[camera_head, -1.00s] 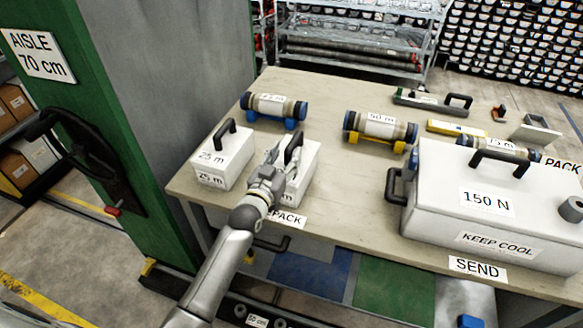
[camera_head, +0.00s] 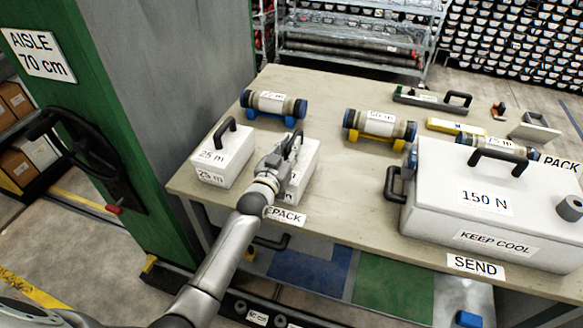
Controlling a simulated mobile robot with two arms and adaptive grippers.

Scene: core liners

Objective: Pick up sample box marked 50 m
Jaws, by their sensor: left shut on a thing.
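A white sample box (camera_head: 304,169) with a black top handle stands on the table, and its label is mostly hidden behind my left gripper, so I cannot read its number. My left gripper (camera_head: 290,150) is at the top of this box, shut on its dark handle. The box appears to rest on the table. A second white box (camera_head: 225,158) marked 25 m, with a black handle, stands just to its left. My right gripper is not in view.
A liner marked 50 m (camera_head: 378,128) lies on a yellow cradle, and another liner (camera_head: 273,104) lies on a blue cradle. A big white cool box (camera_head: 430,195) marked 150 N fills the table's right. A green pillar (camera_head: 60,150) with a handwheel (camera_head: 85,145) stands left.

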